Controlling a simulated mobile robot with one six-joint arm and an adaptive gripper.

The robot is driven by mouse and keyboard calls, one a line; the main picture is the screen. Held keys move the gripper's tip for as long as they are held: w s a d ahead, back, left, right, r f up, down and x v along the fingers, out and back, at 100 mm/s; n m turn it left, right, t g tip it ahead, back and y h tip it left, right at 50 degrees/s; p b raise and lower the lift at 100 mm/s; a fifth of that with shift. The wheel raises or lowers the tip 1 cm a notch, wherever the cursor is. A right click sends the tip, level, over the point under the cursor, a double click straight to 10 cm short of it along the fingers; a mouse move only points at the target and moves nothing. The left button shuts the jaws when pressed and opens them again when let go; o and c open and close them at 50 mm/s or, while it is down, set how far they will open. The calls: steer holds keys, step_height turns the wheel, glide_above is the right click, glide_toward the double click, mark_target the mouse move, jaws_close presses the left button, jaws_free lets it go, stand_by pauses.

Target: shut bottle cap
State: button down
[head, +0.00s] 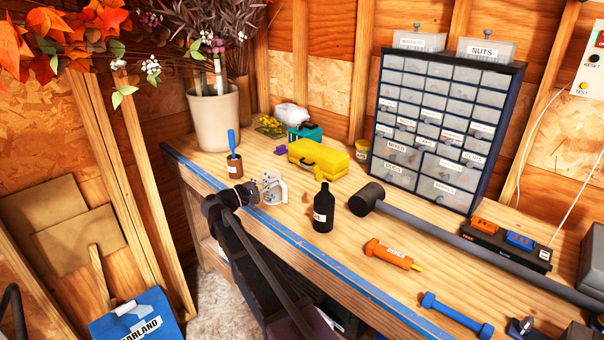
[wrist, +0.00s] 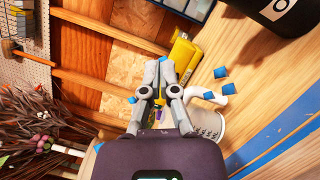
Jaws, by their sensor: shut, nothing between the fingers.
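The black bottle (head: 322,212) with a white label stands upright on the workbench, right of my gripper in the head view. Its narrow top is dark, and I cannot tell whether a cap there is open or shut. A dark body with a white label at the top right of the wrist view (wrist: 275,8) looks like the same bottle, cut off by the frame. My gripper (head: 275,187) is over the bench near its front edge, apart from the bottle. In the wrist view my grey fingers (wrist: 165,67) are together, with nothing between them.
A yellow case (head: 318,158) lies behind the bottle. A brown jar (head: 235,167) with a blue-handled tool stands left. An orange tool (head: 388,254) and a blue dumbbell-shaped item (head: 455,313) lie nearer the front.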

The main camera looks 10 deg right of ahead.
mark_target(317, 173)
steer(key=shift+d, duration=0.1)
steer(key=w+d+r+p, duration=0.1)
steer(key=d+r+p, duration=0.1)
steer(key=d, duration=0.9)
steer(key=shift+r+p, duration=0.35)
steer(key=shift+d, duration=0.1)
